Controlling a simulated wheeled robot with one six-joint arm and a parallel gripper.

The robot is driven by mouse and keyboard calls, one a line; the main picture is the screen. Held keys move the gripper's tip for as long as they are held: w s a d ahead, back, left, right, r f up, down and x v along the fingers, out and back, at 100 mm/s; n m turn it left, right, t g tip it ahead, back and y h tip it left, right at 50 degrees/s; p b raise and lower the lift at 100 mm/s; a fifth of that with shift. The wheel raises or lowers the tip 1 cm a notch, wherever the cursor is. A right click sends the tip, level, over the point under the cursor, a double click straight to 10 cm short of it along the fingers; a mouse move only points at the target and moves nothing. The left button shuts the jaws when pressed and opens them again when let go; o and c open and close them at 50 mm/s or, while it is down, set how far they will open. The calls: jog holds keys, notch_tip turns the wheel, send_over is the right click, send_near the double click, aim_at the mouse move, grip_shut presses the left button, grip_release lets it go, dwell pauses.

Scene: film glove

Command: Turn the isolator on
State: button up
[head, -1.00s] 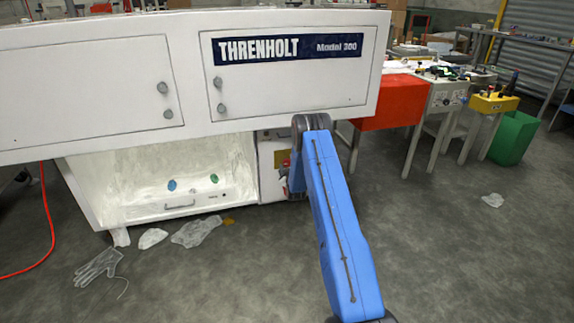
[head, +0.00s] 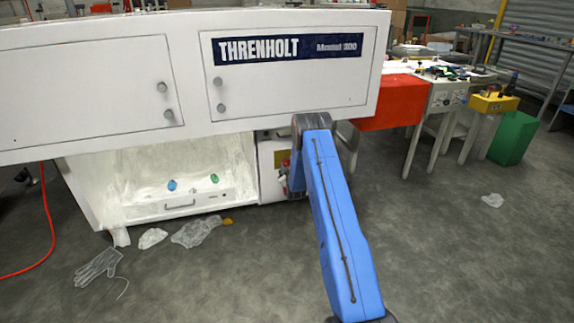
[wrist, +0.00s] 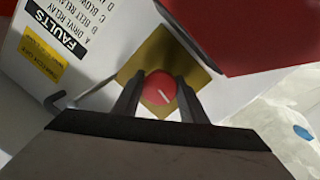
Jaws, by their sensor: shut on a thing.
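The isolator is a round red knob (wrist: 161,88) with a white line on its face, on a yellow square plate (wrist: 146,58). The line slants in the wrist view. My gripper (wrist: 160,84) has one dark finger on each side of the knob and is shut on it. In the head view the yellow plate (head: 280,157) sits on a light panel below the machine's right door. My blue arm hides part of that panel and most of my gripper there.
A label headed FAULTS (wrist: 58,32) is beside the plate. A dark hook-like piece (wrist: 58,99) sticks out near my gripper. A large red block (wrist: 245,35) is close by in the wrist view. A clear glove (head: 98,267) and plastic scraps lie on the floor.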

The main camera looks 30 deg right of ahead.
jog(key=m, duration=0.4)
jog(key=shift+g, duration=0.3)
jog(key=m, duration=0.3)
jog(key=shift+m+y, duration=0.4)
jog(key=m, duration=0.3)
jog(key=shift+m+y, duration=0.3)
jog(key=shift+m, duration=0.1)
jog(key=shift+m+y, duration=0.3)
jog(key=shift+m, duration=1.5)
jog(key=o, duration=1.1)
jog(key=shift+c, duration=0.2)
jog(key=v, duration=1.7)
jog(key=shift+s, duration=0.25)
